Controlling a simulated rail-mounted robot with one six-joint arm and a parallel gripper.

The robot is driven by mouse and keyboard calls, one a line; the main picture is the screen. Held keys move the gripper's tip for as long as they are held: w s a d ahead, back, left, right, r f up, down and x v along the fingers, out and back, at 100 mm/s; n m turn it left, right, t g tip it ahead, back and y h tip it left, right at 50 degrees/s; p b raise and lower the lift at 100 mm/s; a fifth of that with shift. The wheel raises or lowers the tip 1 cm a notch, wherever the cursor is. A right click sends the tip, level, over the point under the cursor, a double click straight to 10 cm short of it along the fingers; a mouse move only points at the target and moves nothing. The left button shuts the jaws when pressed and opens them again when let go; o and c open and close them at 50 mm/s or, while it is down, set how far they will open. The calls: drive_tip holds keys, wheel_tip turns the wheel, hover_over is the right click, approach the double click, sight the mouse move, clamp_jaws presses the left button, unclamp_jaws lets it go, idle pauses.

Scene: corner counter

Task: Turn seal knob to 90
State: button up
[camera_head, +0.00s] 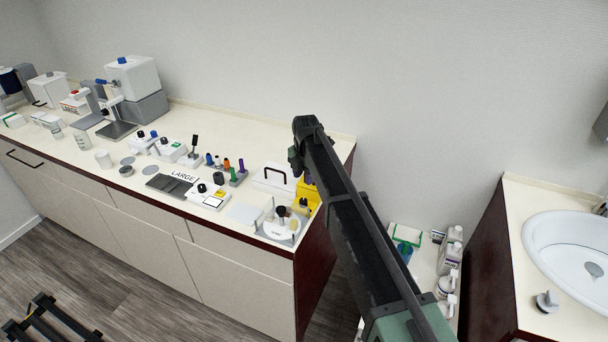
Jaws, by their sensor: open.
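My dark arm (345,210) reaches up from the bottom right to a joint (306,130) in front of the wall. I cannot make out gripper fingers in this view. Which knob is the seal knob is too small to tell. A white machine on a grey base (133,78) at the back left has a blue knob (122,60) on top. My arm is apart from these devices.
My arm partly covers a yellow box (306,188). Bottles (450,250) and a sink (575,250) are at right.

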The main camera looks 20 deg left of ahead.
sight(303, 200)
drive_tip(key=shift+f, duration=0.15)
drive_tip(key=shift+o, duration=1.4)
drive_tip(key=shift+w+a+n, duration=0.1)
drive_tip(key=shift+a+n, duration=0.05)
drive_tip(key=shift+n, duration=0.55)
wheel_tip(303, 200, down, 11)
drive_tip(key=n+b, duration=0.3)
drive_tip(key=b, duration=0.8)
drive_tip(key=shift+f+n+h, duration=0.1)
drive_tip(key=shift+n+h, duration=0.3)
drive_tip(key=shift+r, duration=0.2)
